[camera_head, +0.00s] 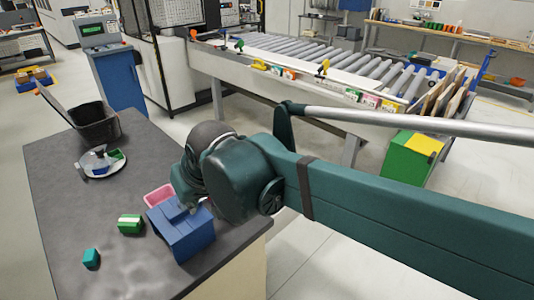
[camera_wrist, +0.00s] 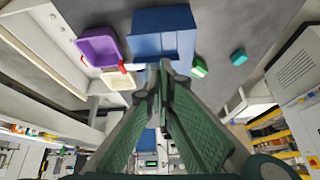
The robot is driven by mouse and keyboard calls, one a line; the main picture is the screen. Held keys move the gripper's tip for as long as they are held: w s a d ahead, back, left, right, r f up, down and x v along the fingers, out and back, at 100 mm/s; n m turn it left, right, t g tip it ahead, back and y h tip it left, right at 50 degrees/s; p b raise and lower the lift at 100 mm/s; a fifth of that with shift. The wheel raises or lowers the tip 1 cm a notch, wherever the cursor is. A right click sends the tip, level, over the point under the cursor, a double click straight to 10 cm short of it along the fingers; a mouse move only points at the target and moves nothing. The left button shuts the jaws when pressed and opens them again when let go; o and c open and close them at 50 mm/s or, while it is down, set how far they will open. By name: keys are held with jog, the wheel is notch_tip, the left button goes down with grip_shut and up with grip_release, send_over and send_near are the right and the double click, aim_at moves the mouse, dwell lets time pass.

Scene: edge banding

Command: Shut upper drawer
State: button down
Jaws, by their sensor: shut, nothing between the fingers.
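The blue drawer unit (camera_head: 188,238) stands near the front right edge of the dark table. In the wrist view it shows at the top centre (camera_wrist: 165,20), with a blue ledge-like part towards my fingers; I cannot tell clearly how far the upper drawer stands out. My gripper (camera_wrist: 160,68) is shut and empty, its fingertips close to that blue part. I cannot tell whether they touch it. In the head view my wrist hides most of the gripper and part of the unit's top.
A pink bin (camera_head: 159,196) lies beside the unit. A green-and-white box (camera_head: 130,224) and a teal block (camera_head: 91,258) are on the table (camera_head: 60,215). A round plate (camera_head: 84,172) with small items and a black bin (camera_head: 97,124) stand farther back. A roller conveyor (camera_head: 300,55) stands behind.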

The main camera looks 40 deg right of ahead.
jog(key=w+d+r+m+g+p, duration=0.1)
jog(key=w+d+r+m, duration=0.1)
jog(key=w+d+r, duration=0.5)
jog(key=w+d+m+g+p, duration=0.15)
jog(key=w+d, duration=0.35)
jog(key=w, duration=0.6)
jog(key=w+d+f+m+g, duration=0.25)
jog(key=w+d+m, duration=0.25)
jog(key=w+d, duration=1.25)
jog(key=w+d+f+m+y+p, duration=0.1)
jog(key=w+d+f, duration=0.1)
jog(key=d+f, duration=0.45)
jog(key=w+d+f+m+p, duration=0.1)
jog(key=d+f+m, duration=0.15)
jog(key=d, duration=0.65)
jog(key=w+d+f+m+y, duration=0.1)
jog(key=w+d+f, duration=0.1)
jog(key=d+f, duration=0.45)
jog(key=s+d+f+m+g+y+p, duration=0.1)
jog(key=s+d+f+m, duration=0.2)
jog(key=d+f, duration=1.3)
jog(key=shift+s+d+p, duration=0.3)
jog(key=shift+d+p, duration=0.1)
jog(key=shift+d, duration=1.45)
